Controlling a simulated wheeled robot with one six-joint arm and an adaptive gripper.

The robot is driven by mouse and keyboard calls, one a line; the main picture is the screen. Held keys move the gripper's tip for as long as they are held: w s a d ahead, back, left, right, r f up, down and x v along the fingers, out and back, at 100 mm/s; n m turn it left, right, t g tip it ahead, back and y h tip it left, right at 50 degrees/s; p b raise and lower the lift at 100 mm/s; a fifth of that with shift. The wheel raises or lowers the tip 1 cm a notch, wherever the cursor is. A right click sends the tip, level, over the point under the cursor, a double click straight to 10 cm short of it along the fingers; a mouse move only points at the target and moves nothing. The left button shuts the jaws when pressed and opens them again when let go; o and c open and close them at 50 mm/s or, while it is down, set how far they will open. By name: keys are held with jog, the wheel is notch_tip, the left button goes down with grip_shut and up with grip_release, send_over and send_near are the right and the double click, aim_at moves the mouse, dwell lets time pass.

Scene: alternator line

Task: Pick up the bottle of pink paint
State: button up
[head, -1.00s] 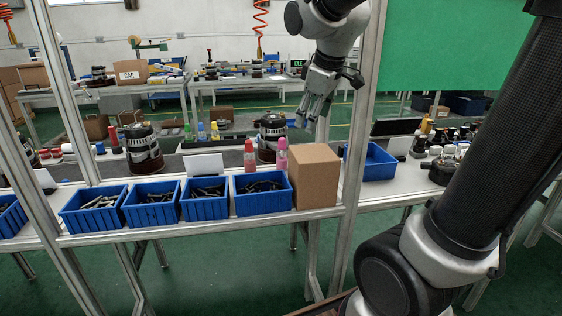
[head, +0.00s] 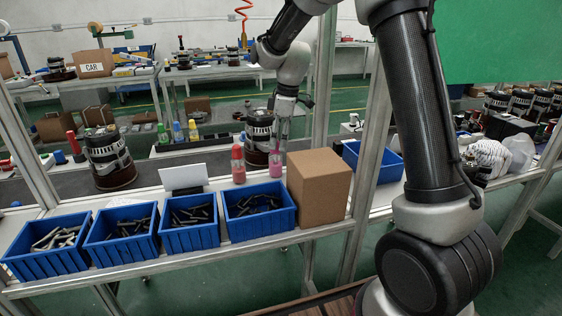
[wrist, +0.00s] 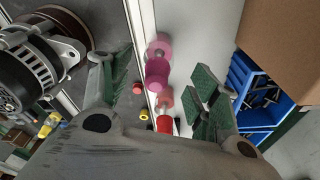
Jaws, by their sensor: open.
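The pink paint bottle (head: 275,164) stands upright on the bench behind the blue bins, left of the cardboard box. It also shows in the wrist view (wrist: 156,74), in the gap between my fingers. A red bottle (head: 238,166) stands just to its left; in the wrist view it shows (wrist: 164,124) below the pink one, nearer the palm. My gripper (head: 281,146) is open and points down, right at the top of the pink bottle. I cannot tell how far the fingers reach down beside it. No finger visibly touches it.
The cardboard box (head: 318,190) stands close to the right of the pink bottle. Blue bins (head: 262,227) of metal parts line the front edge. A white card (head: 183,177) stands left of the red bottle. An alternator (head: 258,130) is just behind. A frame post (head: 362,165) rises at right.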

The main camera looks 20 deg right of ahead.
aim_at(275, 158)
jog(key=f, duration=0.5)
jog(key=a+f, duration=0.1)
jog(key=f, duration=0.1)
jog(key=shift+w+a+f, duration=0.1)
jog(key=shift+w+f, duration=0.1)
jog(key=shift+w, duration=0.1)
jog(key=shift+c, duration=0.3)
jog(key=c, duration=1.1)
